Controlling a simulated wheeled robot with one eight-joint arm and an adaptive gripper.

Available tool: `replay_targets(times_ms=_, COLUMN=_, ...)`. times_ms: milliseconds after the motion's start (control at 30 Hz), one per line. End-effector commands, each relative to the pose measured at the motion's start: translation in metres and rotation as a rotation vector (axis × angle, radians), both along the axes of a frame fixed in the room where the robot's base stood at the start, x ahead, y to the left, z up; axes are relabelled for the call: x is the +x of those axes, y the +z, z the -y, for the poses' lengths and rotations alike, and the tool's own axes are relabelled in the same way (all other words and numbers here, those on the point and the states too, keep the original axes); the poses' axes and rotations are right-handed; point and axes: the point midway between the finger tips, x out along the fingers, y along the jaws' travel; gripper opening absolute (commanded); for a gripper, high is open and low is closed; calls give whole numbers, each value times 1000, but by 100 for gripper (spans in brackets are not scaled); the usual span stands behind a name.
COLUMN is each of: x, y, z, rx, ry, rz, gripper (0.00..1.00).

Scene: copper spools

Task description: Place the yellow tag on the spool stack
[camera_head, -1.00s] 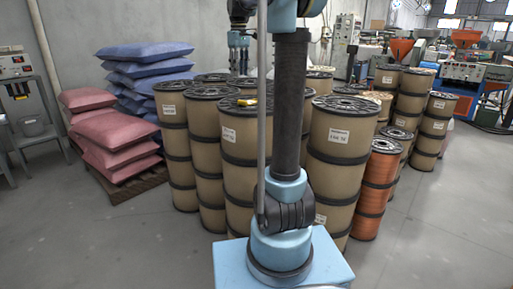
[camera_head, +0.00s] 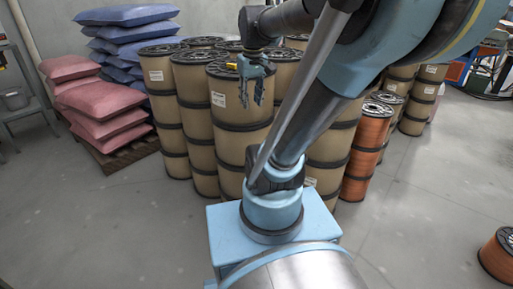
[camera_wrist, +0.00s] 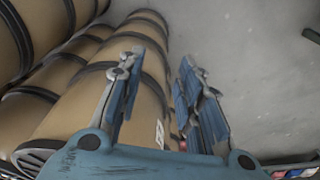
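A small yellow tag (camera_head: 232,66) lies on the dark top of the front spool stack (camera_head: 238,140), near its rim. My gripper (camera_head: 259,104) points down in front of that stack's upper right side, close to the tag but apart from it. Its two fingers are spread. In the wrist view my gripper (camera_wrist: 157,95) also shows open, with nothing between the fingers. The tag does not show in the wrist view. Tan spool sides (camera_wrist: 130,95) and bare floor lie beyond the fingers there.
Other tan spool stacks (camera_head: 165,125) stand close on the left and behind. Copper-wound spools (camera_head: 366,150) stand to the right, and a loose one (camera_head: 498,255) is at the lower right. Red and blue sacks (camera_head: 105,115) are piled on a pallet at left. Grey floor is clear in front.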

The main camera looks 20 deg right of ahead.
Motion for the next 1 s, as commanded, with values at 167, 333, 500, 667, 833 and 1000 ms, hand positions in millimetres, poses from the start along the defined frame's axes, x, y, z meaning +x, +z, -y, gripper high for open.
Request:
replay_targets(times_ms=167, x=-48, y=-58, z=3, rx=10, ry=-79, rz=26, gripper=33)
replay_targets(times_ms=333, x=-81, y=-105, z=5, rx=20, ry=-142, rz=47, gripper=33)
replay_targets(times_ms=500, x=-99, y=-133, z=-6, rx=26, ry=-174, rz=58, gripper=33)
replay_targets(times_ms=667, x=-102, y=-139, z=-6, rx=27, ry=-184, rz=61, gripper=33)
replay_targets(times_ms=833, x=-102, y=-138, z=-6, rx=27, ry=-184, rz=61, gripper=33)
replay_targets(times_ms=1000, x=-102, y=-138, z=-5, rx=27, ry=-185, rz=61, gripper=33)
